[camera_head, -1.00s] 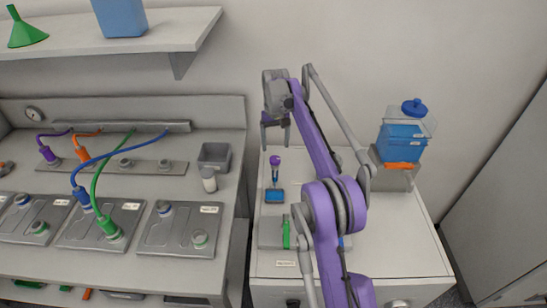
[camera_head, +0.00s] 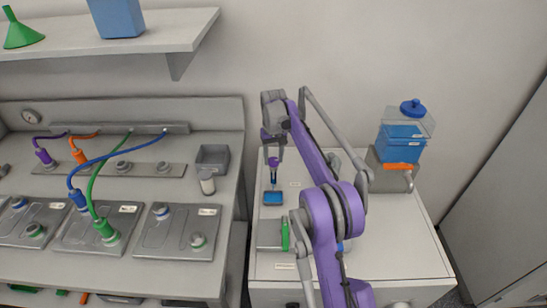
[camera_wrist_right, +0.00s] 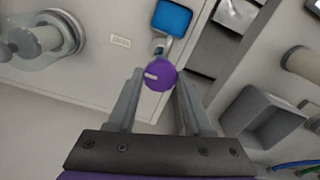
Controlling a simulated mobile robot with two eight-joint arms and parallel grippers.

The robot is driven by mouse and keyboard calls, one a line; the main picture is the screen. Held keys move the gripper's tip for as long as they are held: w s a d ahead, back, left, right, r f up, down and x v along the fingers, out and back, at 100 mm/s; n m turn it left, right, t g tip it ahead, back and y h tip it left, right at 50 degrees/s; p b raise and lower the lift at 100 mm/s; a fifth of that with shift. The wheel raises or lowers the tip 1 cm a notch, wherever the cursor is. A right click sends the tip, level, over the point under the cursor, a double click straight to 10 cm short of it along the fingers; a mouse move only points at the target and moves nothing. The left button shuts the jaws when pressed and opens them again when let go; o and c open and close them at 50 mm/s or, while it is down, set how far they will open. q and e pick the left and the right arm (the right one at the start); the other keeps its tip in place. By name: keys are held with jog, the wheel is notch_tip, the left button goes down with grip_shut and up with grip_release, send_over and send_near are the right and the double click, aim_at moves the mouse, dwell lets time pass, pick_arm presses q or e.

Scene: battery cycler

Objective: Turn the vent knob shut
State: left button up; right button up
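A purple round knob-like top (camera_head: 273,161) with a pale mark stands on a thin stem above a blue square piece (camera_head: 272,198) on the grey cabinet top. In the right wrist view the purple top (camera_wrist_right: 160,73) lies between my right fingertips, with a small gap to each. My right gripper (camera_head: 273,153) points down over it, open and empty. I cannot tell for sure that this purple top is the vent knob; no label names it. My left gripper is not in view.
A blue-lidded tank (camera_head: 403,140) on a stand is at the cabinet's back right. A green upright piece (camera_head: 285,234) stands at the cabinet's front left, beside my arm.

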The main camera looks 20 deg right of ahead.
grip_shut()
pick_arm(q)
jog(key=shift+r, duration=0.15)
pick_arm(e)
jog(key=shift+m, duration=0.4)
jog(key=shift+r+m+p, duration=0.1)
jog(key=shift+m+p, duration=0.2)
jog(key=shift+m, duration=0.7)
jog(key=m, duration=0.3)
jog(key=shift+m, duration=0.3)
jog(key=m+p, duration=0.1)
jog(key=m, duration=0.4)
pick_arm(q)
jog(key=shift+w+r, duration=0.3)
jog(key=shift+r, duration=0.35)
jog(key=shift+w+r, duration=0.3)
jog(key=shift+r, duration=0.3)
pick_arm(e)
jog(key=m, duration=0.6)
jog(key=shift+m, duration=0.4)
